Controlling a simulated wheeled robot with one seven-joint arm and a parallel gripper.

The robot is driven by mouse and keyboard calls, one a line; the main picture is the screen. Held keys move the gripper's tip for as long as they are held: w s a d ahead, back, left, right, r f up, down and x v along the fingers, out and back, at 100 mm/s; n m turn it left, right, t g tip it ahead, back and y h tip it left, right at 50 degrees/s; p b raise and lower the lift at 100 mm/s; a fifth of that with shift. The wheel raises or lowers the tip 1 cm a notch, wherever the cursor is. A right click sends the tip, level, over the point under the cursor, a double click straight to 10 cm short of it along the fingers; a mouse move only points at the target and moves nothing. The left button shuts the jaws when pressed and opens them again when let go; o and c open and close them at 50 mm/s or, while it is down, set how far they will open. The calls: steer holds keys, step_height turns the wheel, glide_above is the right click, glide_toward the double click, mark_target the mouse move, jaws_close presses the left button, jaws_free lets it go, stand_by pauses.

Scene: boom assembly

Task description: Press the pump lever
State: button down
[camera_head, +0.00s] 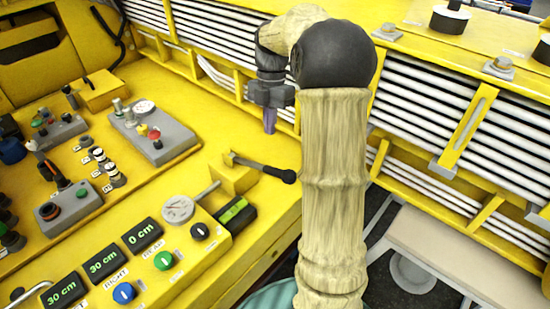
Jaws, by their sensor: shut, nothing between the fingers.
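A lever with a black rounded grip (275,172) sticks out to the right from a small yellow bracket on the yellow console. Its thin shaft runs left to a metal end. I take this to be the pump lever; no label on it is readable. My gripper (270,122) hangs above and slightly left of the lever's grip, with purple fingers pointing down. The fingers are together and empty. A gap shows in the picture between the fingertips and the lever; the exact distance is hard to tell. My arm stands just right of the lever's black knob.
A yellow control box (185,242) with a gauge, coloured knobs and displays reading 0 cm, 30 cm and 30 cm stands at front left. A grey switch panel (165,143) lies further back. White ribbed racks line the rear. The yellow surface left of the gripper is partly clear.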

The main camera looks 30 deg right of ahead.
steer(key=p, duration=0.2)
glide_above(274, 172)
steer(key=w, duration=0.1)
step_height(274, 172, down, 9)
steer(key=shift+d+f, duration=0.15)
steer(key=shift+f, duration=0.05)
steer(key=shift+s+d+f, duration=0.1)
steer(key=shift+d+f, duration=0.1)
steer(key=shift+f, duration=0.5)
